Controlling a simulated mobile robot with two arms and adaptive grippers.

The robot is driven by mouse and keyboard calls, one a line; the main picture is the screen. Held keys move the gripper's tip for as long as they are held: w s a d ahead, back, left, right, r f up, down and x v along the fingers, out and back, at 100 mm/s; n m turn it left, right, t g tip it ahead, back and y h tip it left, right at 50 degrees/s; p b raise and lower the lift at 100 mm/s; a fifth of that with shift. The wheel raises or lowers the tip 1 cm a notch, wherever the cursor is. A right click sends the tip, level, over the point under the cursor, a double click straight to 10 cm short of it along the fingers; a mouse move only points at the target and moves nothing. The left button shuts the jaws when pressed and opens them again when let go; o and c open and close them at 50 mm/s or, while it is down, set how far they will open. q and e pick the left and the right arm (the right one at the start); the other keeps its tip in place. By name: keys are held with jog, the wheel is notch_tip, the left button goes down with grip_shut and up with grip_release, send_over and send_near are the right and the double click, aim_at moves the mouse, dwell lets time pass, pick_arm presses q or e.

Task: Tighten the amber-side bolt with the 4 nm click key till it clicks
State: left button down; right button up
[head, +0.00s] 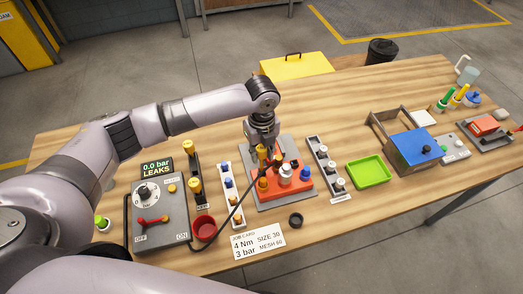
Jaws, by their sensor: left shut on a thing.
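A red block (290,190) sits on a grey plate (262,206) in the middle of the table. It carries a white-capped part (285,172), a blue-topped part (305,172) and amber parts (262,184) at its left side. My left gripper (261,148) is over the back left of the block, pointing down, shut on a yellow-handled tool (262,153), seemingly the click key. The tool's lower end and the bolt under it are hard to make out, so I cannot tell whether they touch. My right gripper is not in view.
A rack with yellow-handled tools (190,149) and a control box (158,232) reading 0.0 bar LEAKS stand to the left. A red cup (204,227), job card (258,242) and black ring (296,220) lie in front. A green tray (370,172) is to the right.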

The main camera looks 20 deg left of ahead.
pick_arm(q)
jog(key=shift+f, duration=0.35)
dwell(0.7)
jog(key=shift+f+b, duration=0.45)
jog(key=shift+f, duration=0.25)
dwell(0.6)
dwell(0.3)
jog(key=shift+m, duration=1.3)
jog(key=shift+m, duration=1.3)
